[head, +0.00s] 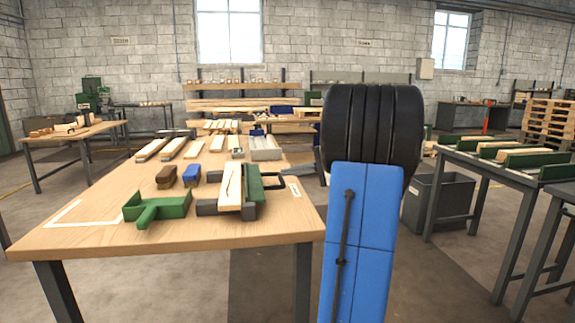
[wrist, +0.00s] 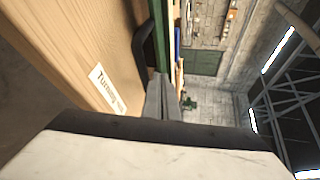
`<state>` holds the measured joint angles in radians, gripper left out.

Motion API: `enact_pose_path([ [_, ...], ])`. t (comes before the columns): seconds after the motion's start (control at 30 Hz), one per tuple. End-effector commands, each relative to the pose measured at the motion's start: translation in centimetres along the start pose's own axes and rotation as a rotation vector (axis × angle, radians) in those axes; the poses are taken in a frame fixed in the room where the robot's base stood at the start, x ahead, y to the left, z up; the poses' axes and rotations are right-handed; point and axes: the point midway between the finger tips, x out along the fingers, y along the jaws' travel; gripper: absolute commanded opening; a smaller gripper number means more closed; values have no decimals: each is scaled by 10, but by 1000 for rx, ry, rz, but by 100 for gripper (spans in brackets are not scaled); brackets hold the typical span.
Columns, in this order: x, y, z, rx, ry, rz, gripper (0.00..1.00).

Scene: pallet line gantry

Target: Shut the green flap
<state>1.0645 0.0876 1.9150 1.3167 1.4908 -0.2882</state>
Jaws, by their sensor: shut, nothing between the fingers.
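A green flap (head: 252,184) stands upright along the right side of a pale wooden board (head: 231,186) in a fixture with dark blocks, near the right edge of the wooden table. A dark loop handle (head: 273,182) sticks out to its right. In the wrist view, a green strip (wrist: 158,35), which looks like the flap, runs down to just ahead of my gripper (wrist: 168,79), with the dark loop (wrist: 143,50) beside it. My gripper's fingers are together and empty. I cannot tell whether they touch the green strip.
A green tray-like piece (head: 155,208) lies on the table (head: 100,236) left of the fixture. Brown (head: 167,177) and blue (head: 191,174) blocks stand behind it. A grey bin (head: 438,203) and a dark bench (head: 500,172) stand to the right. The table's front left is clear.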

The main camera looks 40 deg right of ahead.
Motion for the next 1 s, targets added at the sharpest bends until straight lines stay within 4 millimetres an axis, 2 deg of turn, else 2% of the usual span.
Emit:
enact_pose_path([
  [0.47,2,15,-3,-2,0,6,0],
  [0.87,3,17,-3,1,-1,9,0],
  [1.0,4,9,-2,-1,-2,9,0],
])
